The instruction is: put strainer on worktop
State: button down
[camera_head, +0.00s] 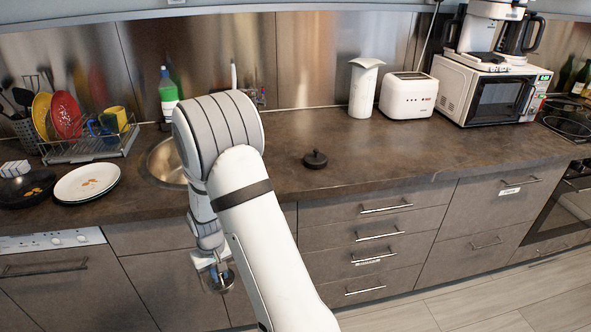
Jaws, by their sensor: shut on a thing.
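My gripper (213,262) hangs low in front of the cabinet fronts, below the worktop's front edge and left of the picture's middle. It is shut on a small, round, shiny metallic thing that looks like the strainer (219,281). The strainer's details are too small to make out. The dark brown worktop (400,150) runs across the view above and behind the gripper. My arm hides part of the worktop and of the sink (164,164).
A small black knobbed lid or plug (315,159) lies on the worktop. A dish rack (92,148), plates (87,181) and a green bottle (168,92) stand left. A paper-towel-like roll (363,90), toaster (408,95) and microwave (487,92) stand right. The middle-right worktop is clear.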

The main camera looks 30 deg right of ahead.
aim_at(332, 150)
jog(key=z, duration=0.05)
jog(key=k, duration=0.4)
jog(key=z, duration=0.75)
jog(key=i, duration=0.45)
jog(key=z, duration=0.15)
